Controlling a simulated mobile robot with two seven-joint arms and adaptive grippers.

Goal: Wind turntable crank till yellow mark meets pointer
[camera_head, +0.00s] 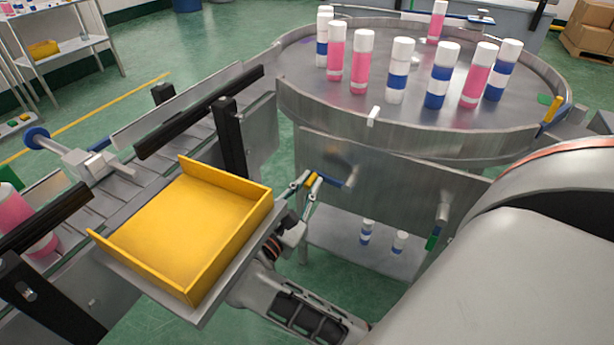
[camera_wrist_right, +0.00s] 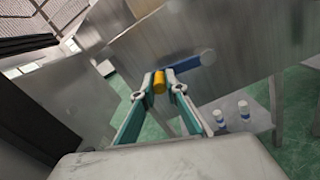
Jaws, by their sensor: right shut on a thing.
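The turntable (camera_head: 330,98) is a round metal table with a raised rim. The crank, a blue arm (camera_head: 334,181) with a yellow knob (camera_head: 311,180), sticks out from the metal panel below it. My right gripper (camera_head: 308,183) has its fingertips closed around the yellow knob. In the right wrist view the knob (camera_wrist_right: 159,82) sits between the teal fingers, with the blue arm (camera_wrist_right: 188,66) pointing right. A yellow piece (camera_head: 553,109) stands at the turntable's right rim, near a green patch (camera_head: 545,99). A white tab (camera_head: 373,116) sits on the front rim; I cannot tell whether it is the pointer. My left gripper is out of view.
Several white-capped pink or blue-and-white cans (camera_head: 397,72) stand on the turntable. A yellow tray (camera_head: 190,228) lies left of my right gripper, near the conveyor (camera_head: 175,145). Two small cans stand on the lower shelf (camera_head: 380,262). My right arm fills the lower right.

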